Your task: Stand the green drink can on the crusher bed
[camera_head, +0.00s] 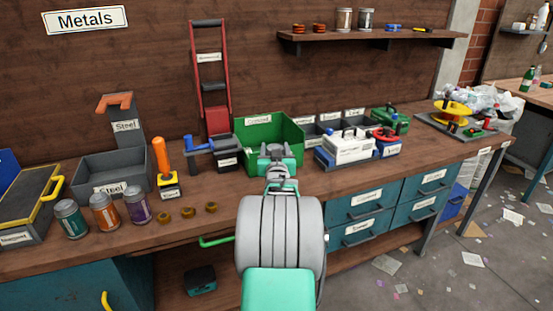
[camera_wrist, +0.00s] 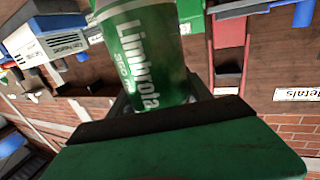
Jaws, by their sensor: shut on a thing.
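A green can (camera_wrist: 145,50) with white lettering is between the jaws of my gripper in the wrist view; its far end runs out of frame. My gripper (camera_head: 277,165) is shut on it. In the head view my gripper is above the bench, in front of the green bin, and the can is hidden or cannot be told apart there. A tall red frame with a dark crossbar (camera_head: 209,85) and a red block (camera_head: 217,121) stands to the left of my gripper; it looks like the crusher. Its bed cannot be made out clearly. The red block also shows in the wrist view (camera_wrist: 229,65).
A green bin (camera_head: 298,150) is just behind my gripper. A blue vise-like tool (camera_head: 212,146) stands before the red frame. Teal, orange and purple cans (camera_head: 104,211) stand at left, beside a grey Steel bin (camera_head: 88,169). A white box (camera_head: 347,147) is at right.

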